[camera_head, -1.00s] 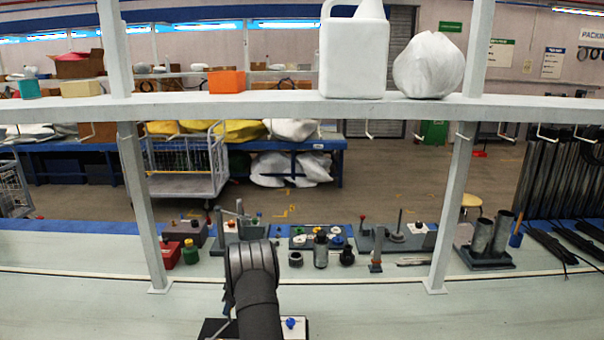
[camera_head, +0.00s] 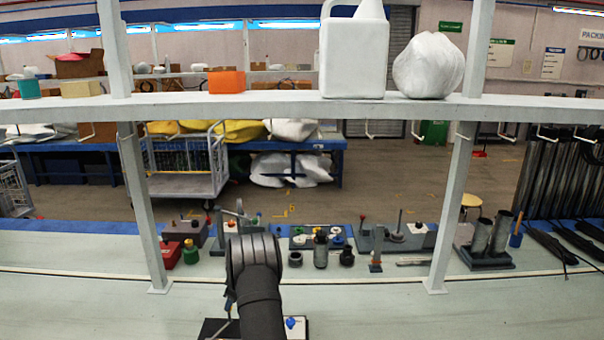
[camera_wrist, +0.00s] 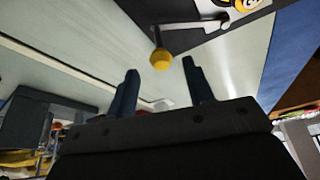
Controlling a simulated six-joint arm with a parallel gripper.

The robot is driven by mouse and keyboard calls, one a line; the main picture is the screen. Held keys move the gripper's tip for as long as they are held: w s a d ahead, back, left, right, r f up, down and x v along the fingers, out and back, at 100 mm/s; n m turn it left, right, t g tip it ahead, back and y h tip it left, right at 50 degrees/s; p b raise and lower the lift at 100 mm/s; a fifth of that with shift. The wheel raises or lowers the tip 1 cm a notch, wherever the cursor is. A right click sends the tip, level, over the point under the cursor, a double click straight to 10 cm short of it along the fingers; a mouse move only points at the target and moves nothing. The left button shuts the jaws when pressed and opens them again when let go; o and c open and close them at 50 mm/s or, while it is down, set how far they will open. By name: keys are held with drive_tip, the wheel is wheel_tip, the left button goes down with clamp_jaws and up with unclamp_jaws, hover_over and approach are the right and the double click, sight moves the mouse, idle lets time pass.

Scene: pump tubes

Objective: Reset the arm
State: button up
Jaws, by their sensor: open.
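My gripper (camera_wrist: 161,82) shows in the wrist view with its two dark fingers apart and nothing between them. A yellow round knob (camera_wrist: 161,59) appears beyond the fingertips, apart from them. In the head view my arm rises from the bottom middle over the bench and hides the gripper itself. A dark base with a white plate and a blue knob (camera_head: 290,322) is partly covered by the arm at the bottom edge.
Along the back of the bench (camera_head: 400,305) stand a red block (camera_head: 170,254), a green jar (camera_head: 190,252), a dark grey cylinder (camera_head: 321,250) and grey tubes on a stand (camera_head: 487,262). White posts carry a shelf (camera_head: 230,106) above. The front right bench is clear.

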sight(229, 321)
drive_tip(key=x, duration=0.9)
drive_tip(key=shift+s+d+f, duration=0.1)
drive_tip(key=shift+f, duration=0.05)
drive_tip(key=s+d+m, duration=0.1)
drive_tip(key=m, duration=0.1)
drive_tip(key=shift+s+d+m+t, duration=0.15)
drive_tip(key=shift+d+m+t, duration=0.15)
drive_tip(key=shift+d+t, duration=0.1)
drive_tip(key=s+d+m+t+h, duration=0.1)
drive_tip(key=s+d+m, duration=0.1)
drive_tip(key=shift+m, duration=0.4)
drive_tip(key=shift+s+d+m+t+h, duration=0.2)
drive_tip(key=shift+s+d+m+h, duration=0.15)
drive_tip(key=shift+s+m, duration=0.5)
drive_tip(key=shift+s+d+m+t+h, duration=0.25)
drive_tip(key=shift+s+d+m, duration=0.2)
drive_tip(key=shift+s+m, duration=0.4)
drive_tip(key=shift+s+d+m+h, duration=0.15)
drive_tip(key=shift+s+m+h, duration=0.05)
drive_tip(key=shift+s+m, duration=0.4)
drive_tip(key=shift+s+d+m+h, duration=0.2)
drive_tip(key=shift+s+m, duration=0.2)
drive_tip(key=shift+m, duration=0.3)
drive_tip(key=shift+s, duration=0.1)
